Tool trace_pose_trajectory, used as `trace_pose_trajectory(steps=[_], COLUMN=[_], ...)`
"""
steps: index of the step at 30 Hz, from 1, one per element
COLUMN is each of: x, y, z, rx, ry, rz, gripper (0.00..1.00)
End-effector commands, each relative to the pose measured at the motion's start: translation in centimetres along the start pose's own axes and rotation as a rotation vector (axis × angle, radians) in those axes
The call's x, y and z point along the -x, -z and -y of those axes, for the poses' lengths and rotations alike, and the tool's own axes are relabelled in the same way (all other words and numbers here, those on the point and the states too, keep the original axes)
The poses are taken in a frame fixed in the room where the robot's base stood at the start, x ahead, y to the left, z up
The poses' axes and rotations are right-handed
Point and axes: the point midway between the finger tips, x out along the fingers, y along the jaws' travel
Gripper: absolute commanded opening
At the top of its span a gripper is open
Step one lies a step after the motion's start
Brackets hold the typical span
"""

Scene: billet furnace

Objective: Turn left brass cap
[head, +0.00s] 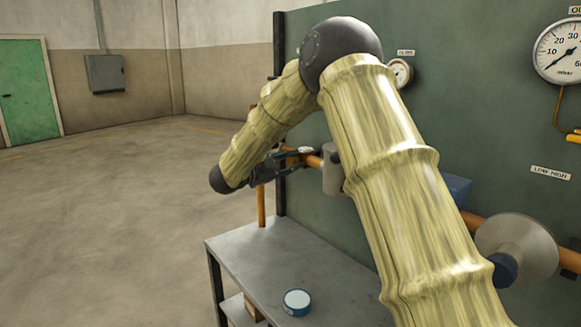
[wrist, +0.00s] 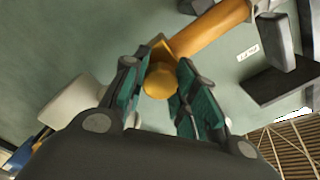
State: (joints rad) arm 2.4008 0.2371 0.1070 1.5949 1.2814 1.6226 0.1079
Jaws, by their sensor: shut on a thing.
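The brass cap (wrist: 158,82) shows in the middle of the wrist view as a rounded, yellow-orange end piece on an orange pipe (wrist: 214,28). My gripper (wrist: 163,70) has one finger on each side of it and is shut on it. In the head view my gripper (head: 288,158) is small and dark at the left end of the pipe run, beyond my arm. I cannot make out the cap there. No second brass cap can be made out in either view.
A green panel (head: 460,130) stands behind the pipe, with a large gauge (head: 557,52) and a small gauge (head: 400,72). Below is a grey bench (head: 255,255) with a round blue-and-white tin (head: 296,302). The floor at left is clear.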

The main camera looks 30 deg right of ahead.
Motion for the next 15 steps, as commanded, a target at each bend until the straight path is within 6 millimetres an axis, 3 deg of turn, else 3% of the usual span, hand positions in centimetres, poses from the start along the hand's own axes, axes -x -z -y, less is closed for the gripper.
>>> trace_pose_trajectory(steps=[11, 12, 15], x=[0.04, 0.04, 0.03], y=[-0.03, -0.04, -0.03], z=[-0.13, -0.14, -0.12], rx=[-0.002, -0.001, -0.002], ry=[-0.002, -0.002, -0.002], rz=[0.0, 0.0, 0.0], gripper=[0.04, 0.32, 0.5])
